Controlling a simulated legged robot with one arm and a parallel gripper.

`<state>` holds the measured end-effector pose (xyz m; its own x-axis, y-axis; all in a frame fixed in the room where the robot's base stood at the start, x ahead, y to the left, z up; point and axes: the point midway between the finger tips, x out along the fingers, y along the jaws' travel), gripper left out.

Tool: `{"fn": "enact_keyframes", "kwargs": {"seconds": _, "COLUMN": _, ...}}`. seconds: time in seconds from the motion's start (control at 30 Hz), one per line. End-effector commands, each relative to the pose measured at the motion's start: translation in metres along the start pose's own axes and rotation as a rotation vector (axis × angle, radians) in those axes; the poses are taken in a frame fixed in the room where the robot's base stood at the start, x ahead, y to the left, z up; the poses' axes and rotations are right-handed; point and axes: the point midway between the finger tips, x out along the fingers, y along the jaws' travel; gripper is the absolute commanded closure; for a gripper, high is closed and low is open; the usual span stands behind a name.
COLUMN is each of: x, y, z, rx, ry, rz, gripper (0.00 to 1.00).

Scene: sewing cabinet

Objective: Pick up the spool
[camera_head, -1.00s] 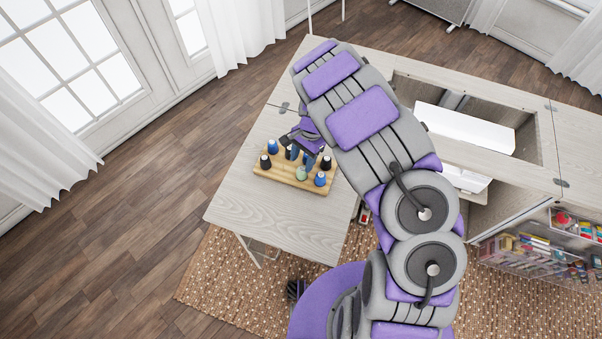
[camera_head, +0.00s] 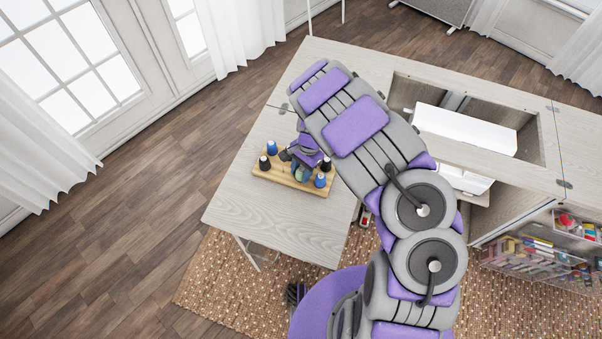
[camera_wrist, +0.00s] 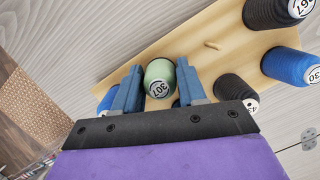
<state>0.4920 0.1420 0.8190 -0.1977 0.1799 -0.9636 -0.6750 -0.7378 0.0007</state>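A pale green spool (camera_wrist: 159,76) marked 307 stands on a wooden spool board (camera_wrist: 130,88). In the wrist view it sits between the two blue-grey fingers of my gripper (camera_wrist: 159,88). The fingers are apart, one on each side, very close to the spool; I see no clear grip on it. In the head view my gripper (camera_head: 302,165) is down at the board (camera_head: 262,173), over the green spool (camera_head: 301,175), which it partly covers.
Black and blue spools stand on the same board, including a black one (camera_wrist: 235,87) and a blue one (camera_wrist: 290,66) near my gripper. A bare wooden peg (camera_wrist: 212,45) shows. The table (camera_head: 240,208) is clear in front of the board. An open cabinet well (camera_head: 480,148) lies right.

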Motion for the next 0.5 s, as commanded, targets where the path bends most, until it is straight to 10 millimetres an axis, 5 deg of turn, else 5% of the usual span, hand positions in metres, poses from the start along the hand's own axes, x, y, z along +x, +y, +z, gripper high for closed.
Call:
{"fn": "enact_keyframes", "kwargs": {"seconds": 0.27, "x": -0.0001, "y": 0.0002, "z": -0.0001, "rx": 0.000, "ry": 0.000, "rz": 0.000, "gripper": 0.89}}
{"fn": "enact_keyframes", "kwargs": {"seconds": 0.5, "x": -0.0018, "y": 0.0001, "z": 0.0003, "rx": 0.000, "ry": 0.000, "rz": 0.000, "gripper": 0.89}}
